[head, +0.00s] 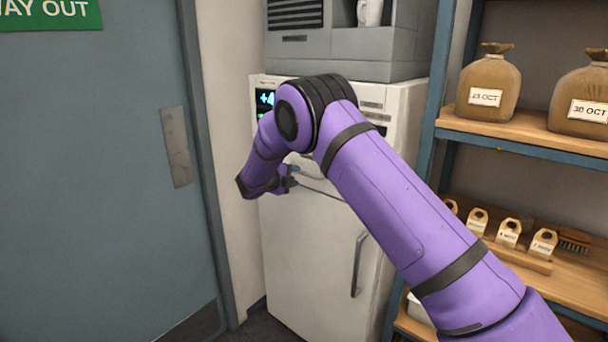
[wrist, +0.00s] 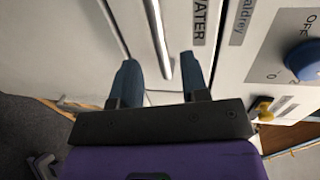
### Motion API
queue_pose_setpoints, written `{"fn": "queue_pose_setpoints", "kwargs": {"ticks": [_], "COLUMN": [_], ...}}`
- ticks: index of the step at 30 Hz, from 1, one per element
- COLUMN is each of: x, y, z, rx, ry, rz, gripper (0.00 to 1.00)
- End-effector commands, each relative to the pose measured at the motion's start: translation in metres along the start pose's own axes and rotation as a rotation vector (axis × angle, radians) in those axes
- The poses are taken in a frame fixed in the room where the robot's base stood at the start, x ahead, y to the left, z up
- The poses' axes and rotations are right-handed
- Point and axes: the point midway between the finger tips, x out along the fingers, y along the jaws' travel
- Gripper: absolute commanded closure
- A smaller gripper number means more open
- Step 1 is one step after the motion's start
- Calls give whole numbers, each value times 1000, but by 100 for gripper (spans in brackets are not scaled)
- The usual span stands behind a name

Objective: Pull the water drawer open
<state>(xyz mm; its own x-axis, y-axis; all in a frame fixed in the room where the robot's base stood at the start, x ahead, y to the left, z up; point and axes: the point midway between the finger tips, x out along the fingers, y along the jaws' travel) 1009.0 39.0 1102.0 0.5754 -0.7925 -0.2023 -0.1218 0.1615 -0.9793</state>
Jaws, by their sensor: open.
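The water drawer (wrist: 178,22) is on the front of a white machine (head: 318,245), with a "WATER" label (wrist: 199,18) beside its handle in the wrist view. The handle (wrist: 157,36) is a thin silver bar. In the wrist view its near end lies between the two blue fingers of my gripper (wrist: 160,66), with gaps to both sides. How deep the bar sits between them is hard to tell. In the head view my gripper (head: 292,178) is at the machine's upper front, and my arm hides much of the drawer area.
A lower door with a vertical handle (head: 358,265) is below. A blue knob (wrist: 305,58) and a yellow part (wrist: 262,108) sit beside the drawer. Shelves with sacks (head: 488,82) stand right, a blue-grey door (head: 90,180) left. A grey unit (head: 345,45) is on top.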

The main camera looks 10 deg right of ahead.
Motion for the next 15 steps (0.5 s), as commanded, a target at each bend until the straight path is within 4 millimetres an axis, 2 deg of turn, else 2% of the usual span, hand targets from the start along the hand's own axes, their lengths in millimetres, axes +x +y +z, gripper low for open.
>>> {"fn": "queue_pose_setpoints", "kwargs": {"ticks": [1, 6, 15], "x": [11, 38, 60], "y": [0, 0, 0], "z": [-1, -1, 0], "rx": [1, 2, 2], "ry": [2, 2, -1], "rz": [1, 1, 1], "gripper": [59, 59, 59]}}
